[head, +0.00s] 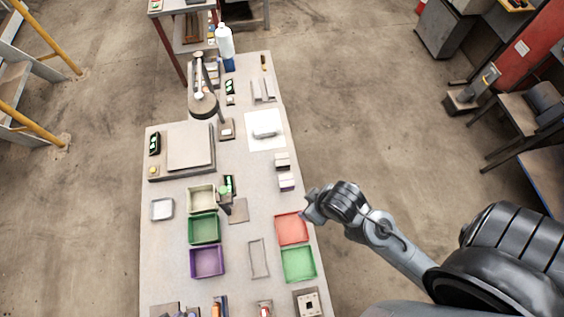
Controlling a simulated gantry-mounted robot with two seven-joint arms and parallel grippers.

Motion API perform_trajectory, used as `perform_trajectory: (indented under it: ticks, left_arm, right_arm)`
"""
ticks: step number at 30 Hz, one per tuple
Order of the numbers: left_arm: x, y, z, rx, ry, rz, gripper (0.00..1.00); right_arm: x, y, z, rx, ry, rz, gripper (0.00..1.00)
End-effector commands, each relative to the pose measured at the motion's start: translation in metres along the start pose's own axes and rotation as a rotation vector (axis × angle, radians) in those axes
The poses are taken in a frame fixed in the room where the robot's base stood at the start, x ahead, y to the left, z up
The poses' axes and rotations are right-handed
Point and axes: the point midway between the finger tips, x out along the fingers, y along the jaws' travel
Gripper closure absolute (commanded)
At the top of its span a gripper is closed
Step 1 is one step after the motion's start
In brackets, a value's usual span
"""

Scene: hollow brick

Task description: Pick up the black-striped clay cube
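Two small pale blocks stand one in front of the other near the right edge of the long grey table (165,280). The farther block (283,160) has a dark band across it. The nearer block (286,182) is pale with a darker upper part. Either may be the black-striped clay cube; they are too small to tell. My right gripper (304,213) is beside the red tray at the table's right edge, nearer to me than both blocks and apart from them. Its fingers are too small to tell open from shut. My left gripper does not show clearly.
Red (292,229) and green (299,264) trays stand near the right edge. Cream (201,199), dark green (204,229) and purple (207,262) trays stand left of centre. A white sheet (265,130) lies beyond the blocks. A stand with an arm (203,105) rises behind.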

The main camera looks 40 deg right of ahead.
Motion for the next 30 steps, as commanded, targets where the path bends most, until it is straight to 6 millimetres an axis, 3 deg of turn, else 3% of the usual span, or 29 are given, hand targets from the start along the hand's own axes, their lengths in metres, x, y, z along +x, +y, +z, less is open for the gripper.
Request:
perform_trajectory:
  ticks: [5, 23, 30]
  left_arm:
    - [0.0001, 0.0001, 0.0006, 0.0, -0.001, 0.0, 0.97]
    - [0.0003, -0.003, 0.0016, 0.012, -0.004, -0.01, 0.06]
    - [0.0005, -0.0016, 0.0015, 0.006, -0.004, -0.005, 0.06]
  right_arm:
    - [0.0001, -0.0017, 0.0004, 0.004, -0.001, -0.005, 0.34]
    - [0.0001, -0.0028, 0.0002, 0.007, -0.001, -0.008, 0.34]
    - [0.0002, -0.0014, 0.0006, 0.001, -0.001, -0.003, 0.34]
